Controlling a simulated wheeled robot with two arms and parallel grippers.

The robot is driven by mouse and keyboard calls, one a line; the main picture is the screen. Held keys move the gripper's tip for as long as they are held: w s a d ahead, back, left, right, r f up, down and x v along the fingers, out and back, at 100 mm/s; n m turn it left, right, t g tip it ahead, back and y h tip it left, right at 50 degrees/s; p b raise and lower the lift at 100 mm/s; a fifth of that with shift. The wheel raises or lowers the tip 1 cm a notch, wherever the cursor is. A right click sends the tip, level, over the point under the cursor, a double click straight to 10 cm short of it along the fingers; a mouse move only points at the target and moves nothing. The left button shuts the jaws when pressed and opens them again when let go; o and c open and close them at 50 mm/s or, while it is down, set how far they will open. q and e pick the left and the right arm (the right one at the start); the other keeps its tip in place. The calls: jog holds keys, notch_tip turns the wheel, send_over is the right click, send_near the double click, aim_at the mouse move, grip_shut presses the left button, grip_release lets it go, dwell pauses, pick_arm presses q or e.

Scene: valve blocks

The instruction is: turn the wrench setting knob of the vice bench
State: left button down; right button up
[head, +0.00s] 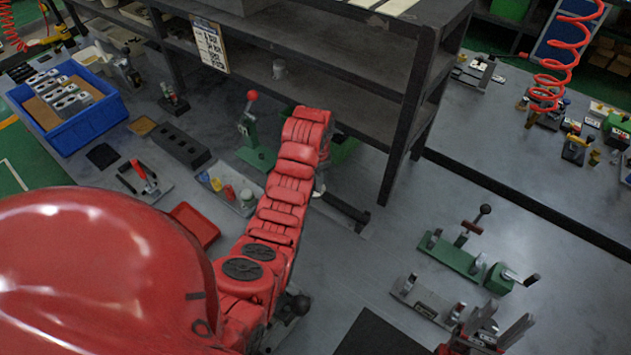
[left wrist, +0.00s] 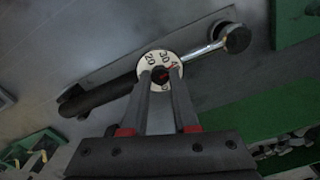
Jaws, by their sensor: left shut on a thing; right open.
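The wrench setting knob (left wrist: 144,72) is a round white dial with black numbers, 20 and 30 readable, and a red mark. It sits on a torque wrench with a black handle (left wrist: 98,97) and a silver head end. My left gripper (left wrist: 163,76) is shut on the knob, its two fingers covering the dial's lower part. In the head view my red left arm hides the knob and the left gripper; part of the wrench (head: 342,207) shows at the arm's right. My right gripper (head: 505,325) is open and empty at the bottom right.
A dark shelf (head: 398,105) stands behind the wrench.

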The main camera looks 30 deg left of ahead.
pick_arm(q)
jog(key=m, duration=0.5)
jog(key=shift+m, duration=0.3)
jog(key=m, duration=0.5)
jog(key=shift+b, duration=0.35)
jog(key=shift+m, duration=0.4)
jog(key=c, duration=0.7)
grip_release()
